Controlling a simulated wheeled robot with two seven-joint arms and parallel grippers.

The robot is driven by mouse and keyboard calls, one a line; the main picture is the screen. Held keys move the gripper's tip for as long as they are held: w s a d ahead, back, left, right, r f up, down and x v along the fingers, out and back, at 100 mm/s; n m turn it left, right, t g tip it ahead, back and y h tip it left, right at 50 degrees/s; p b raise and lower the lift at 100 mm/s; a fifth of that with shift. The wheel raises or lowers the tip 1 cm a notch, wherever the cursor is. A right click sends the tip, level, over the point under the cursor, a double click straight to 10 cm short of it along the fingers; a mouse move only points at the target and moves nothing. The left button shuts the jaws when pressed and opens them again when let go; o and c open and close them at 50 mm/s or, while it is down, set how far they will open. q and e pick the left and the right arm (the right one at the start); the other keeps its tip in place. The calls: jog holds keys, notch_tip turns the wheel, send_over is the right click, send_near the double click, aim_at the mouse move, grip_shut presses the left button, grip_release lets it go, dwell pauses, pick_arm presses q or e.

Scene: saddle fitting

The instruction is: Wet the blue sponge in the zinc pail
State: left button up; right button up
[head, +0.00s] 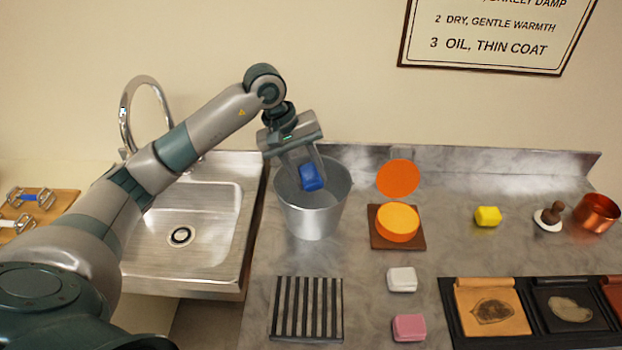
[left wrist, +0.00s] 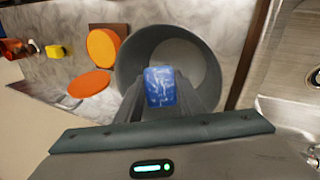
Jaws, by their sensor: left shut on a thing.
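The blue sponge (head: 311,177) is held between the fingers of my left gripper (head: 308,172), which is shut on it. The zinc pail (head: 313,215) stands upright on the counter, right of the sink. In the head view the sponge shows at the pail's mouth, inside the outline of its rim. The left wrist view looks down past the sponge (left wrist: 160,87) into the pail (left wrist: 128,62), with the sponge over the opening. I cannot tell how deep it is or whether it touches water. My right gripper is not in view.
A steel sink (head: 215,220) with a tap (head: 150,85) is at the left. Right of the pail are an orange round block (head: 398,222) on a brown board, a white block (head: 401,279) and a pink block (head: 408,327). A striped rack (head: 307,308) lies in front of the pail.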

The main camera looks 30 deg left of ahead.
aim_at(315, 172)
pick_arm(q)
jog(key=shift+r+p, duration=0.5)
jog(key=shift+r, duration=2.7)
jog(key=shift+p, duration=0.3)
notch_tip(315, 172, up, 4)
jog(key=shift+p, duration=0.35)
dwell(0.5)
